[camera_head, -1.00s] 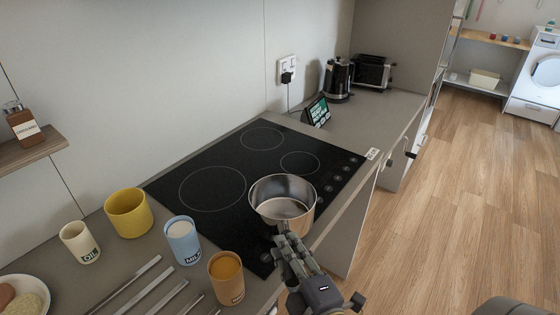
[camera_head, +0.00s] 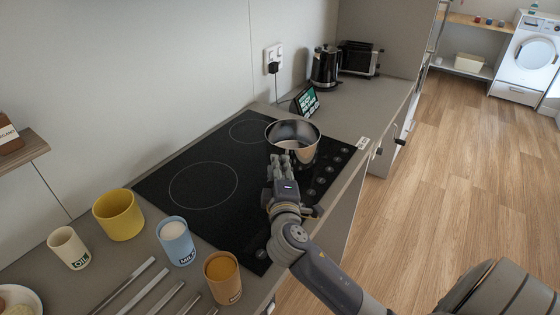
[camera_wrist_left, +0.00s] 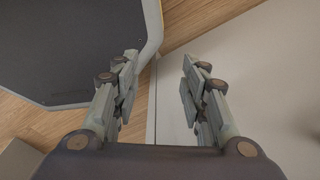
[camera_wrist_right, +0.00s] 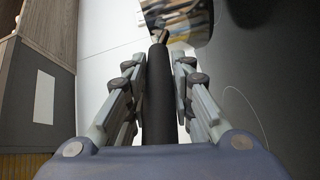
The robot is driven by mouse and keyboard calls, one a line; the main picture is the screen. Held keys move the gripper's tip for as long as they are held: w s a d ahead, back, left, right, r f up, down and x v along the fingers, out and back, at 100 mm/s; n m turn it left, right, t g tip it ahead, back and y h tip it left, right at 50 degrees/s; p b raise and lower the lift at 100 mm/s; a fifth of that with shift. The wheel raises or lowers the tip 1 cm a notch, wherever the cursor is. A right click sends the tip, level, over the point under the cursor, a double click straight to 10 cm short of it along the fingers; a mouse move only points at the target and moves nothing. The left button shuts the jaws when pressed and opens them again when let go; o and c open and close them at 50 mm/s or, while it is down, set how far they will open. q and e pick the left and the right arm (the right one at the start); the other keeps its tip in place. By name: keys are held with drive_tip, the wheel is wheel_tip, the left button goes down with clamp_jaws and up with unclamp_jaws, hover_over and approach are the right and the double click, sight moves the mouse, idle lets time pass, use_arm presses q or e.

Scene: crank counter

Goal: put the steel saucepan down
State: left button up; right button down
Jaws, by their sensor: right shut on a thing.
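The steel saucepan (camera_head: 293,140) is at the far right part of the black glass hob (camera_head: 200,188), over or on the area of the right rear ring; I cannot tell whether its base touches the glass. My right gripper (camera_head: 281,162) is shut on its dark handle (camera_wrist_right: 159,90), which runs between the fingers in the right wrist view. The pan's shiny wall (camera_wrist_right: 185,20) shows at the top there. My left gripper (camera_wrist_left: 157,75) is open and empty in the left wrist view, and it is out of the head view.
A tablet (camera_head: 305,101), a kettle (camera_head: 325,68) and a toaster (camera_head: 358,58) stand beyond the hob. A yellow pot (camera_head: 118,215), an oil cup (camera_head: 69,248), a milk cup (camera_head: 176,241) and an orange-brown cup (camera_head: 222,278) stand nearer. The hob's left half is clear.

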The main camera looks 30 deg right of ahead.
sight(279, 154)
drive_tip(key=x, duration=0.3)
drive_tip(key=p+x, duration=0.1)
drive_tip(key=x, duration=0.2)
drive_tip(key=shift+d+r, duration=0.1)
drive_tip(key=shift+d, duration=0.2)
use_arm(q)
drive_tip(key=shift+w+r, duration=0.2)
drive_tip(key=shift+r, duration=0.65)
use_arm(e)
drive_tip(key=shift+f, duration=1.8)
drive_tip(key=c, duration=1.8)
unclamp_jaws()
drive_tip(key=shift+s+f, duration=0.1)
drive_tip(key=shift+f, duration=0.1)
drive_tip(key=o, duration=0.4)
drive_tip(key=shift+a, duration=0.1)
drive_tip(key=shift+s+r, duration=0.1)
drive_tip(key=b+v, duration=0.2)
drive_tip(key=v, duration=0.9)
drive_tip(key=shift+s+a, duration=0.1)
use_arm(q)
wheel_tip(279, 154, down, 3)
drive_tip(key=shift+r, duration=0.2)
use_arm(e)
drive_tip(key=shift+s+a, duration=0.15)
drive_tip(key=shift+s, duration=0.2)
